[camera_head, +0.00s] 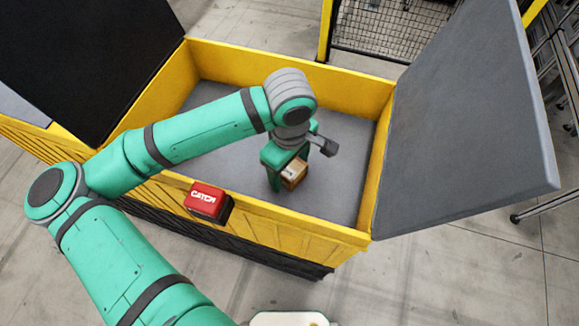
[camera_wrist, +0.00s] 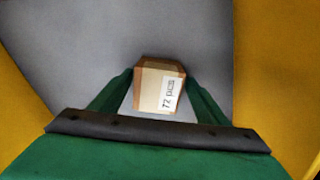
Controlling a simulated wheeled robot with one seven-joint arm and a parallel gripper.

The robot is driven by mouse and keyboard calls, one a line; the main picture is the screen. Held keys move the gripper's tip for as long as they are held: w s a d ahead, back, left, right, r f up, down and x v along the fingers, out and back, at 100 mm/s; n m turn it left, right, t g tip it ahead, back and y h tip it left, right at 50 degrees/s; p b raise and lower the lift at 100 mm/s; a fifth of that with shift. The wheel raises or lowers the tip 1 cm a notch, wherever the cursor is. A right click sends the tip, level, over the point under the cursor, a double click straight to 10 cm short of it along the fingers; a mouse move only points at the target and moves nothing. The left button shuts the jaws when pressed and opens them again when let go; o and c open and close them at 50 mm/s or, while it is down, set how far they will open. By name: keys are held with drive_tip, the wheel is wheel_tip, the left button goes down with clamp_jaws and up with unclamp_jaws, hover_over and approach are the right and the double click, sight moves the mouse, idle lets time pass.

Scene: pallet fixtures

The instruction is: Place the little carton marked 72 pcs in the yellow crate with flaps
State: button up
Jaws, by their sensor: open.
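The little carton (camera_head: 293,174) is brown cardboard and is inside the yellow crate with flaps (camera_head: 345,85), low over or on its grey floor; I cannot tell whether it touches the floor. In the wrist view the carton (camera_wrist: 158,88) shows its white "72 pcs" label between the two green fingers. My gripper (camera_head: 288,178) reaches down into the crate at the carton. It also shows in the wrist view (camera_wrist: 160,92), open, with a finger on either side of the carton. The lower finger ends are partly hidden.
A dark flap (camera_head: 85,60) stands open at the left and a grey flap (camera_head: 465,120) at the right. The crate's grey floor (camera_head: 345,150) is otherwise bare where visible. A mesh fence (camera_head: 375,28) stands behind.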

sight(290, 166)
drive_tip(key=shift+r, duration=0.1)
wheel_tip(290, 166, up, 12)
idle(0.5)
idle(0.4)
